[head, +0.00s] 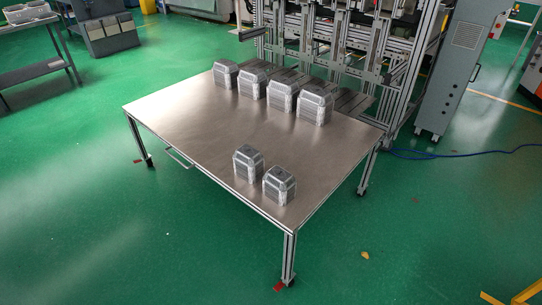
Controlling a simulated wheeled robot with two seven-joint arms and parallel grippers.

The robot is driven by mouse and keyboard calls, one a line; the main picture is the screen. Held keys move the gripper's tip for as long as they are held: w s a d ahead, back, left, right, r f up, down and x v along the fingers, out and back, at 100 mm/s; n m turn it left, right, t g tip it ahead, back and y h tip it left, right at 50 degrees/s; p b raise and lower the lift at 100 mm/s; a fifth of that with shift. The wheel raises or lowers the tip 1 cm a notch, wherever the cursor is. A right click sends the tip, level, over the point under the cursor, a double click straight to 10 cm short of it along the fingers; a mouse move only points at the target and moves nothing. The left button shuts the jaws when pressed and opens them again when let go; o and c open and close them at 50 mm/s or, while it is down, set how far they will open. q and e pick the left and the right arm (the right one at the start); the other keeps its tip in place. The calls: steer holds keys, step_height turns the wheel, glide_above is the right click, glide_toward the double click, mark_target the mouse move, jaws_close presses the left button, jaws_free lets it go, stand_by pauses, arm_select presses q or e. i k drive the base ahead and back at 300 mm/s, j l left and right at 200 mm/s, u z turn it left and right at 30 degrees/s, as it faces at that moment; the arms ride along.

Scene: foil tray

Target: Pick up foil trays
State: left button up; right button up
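Several silver foil trays stand on a metal table (185,120). A row of them runs along the back edge: one at the left (225,74), one beside it (253,84), another (283,95), and one at the right end (315,105). Two more stand close together near the front right, a left one (248,164) and a right one (279,186). They look like upright stacks, though single trays are hard to make out. Neither of my grippers shows in the head view.
The middle and left of the table top are clear. An aluminium frame machine (345,50) stands right behind the back row. A grey cabinet (461,70) is at the right, with a blue cable (440,155) on the green floor. The table's front corner leg (289,258) faces me.

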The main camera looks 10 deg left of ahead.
mark_target(249, 161)
steer(key=i+j+z, duration=0.15)
steer(key=j, duration=0.4)
steer(key=i+j+z, duration=0.1)
steer(key=j, duration=0.45)
steer(key=i+j+z, duration=0.15)
steer(key=j, duration=0.4)
steer(key=i+j+z, duration=0.15)
steer(key=j, duration=0.4)
steer(key=k, duration=0.05)
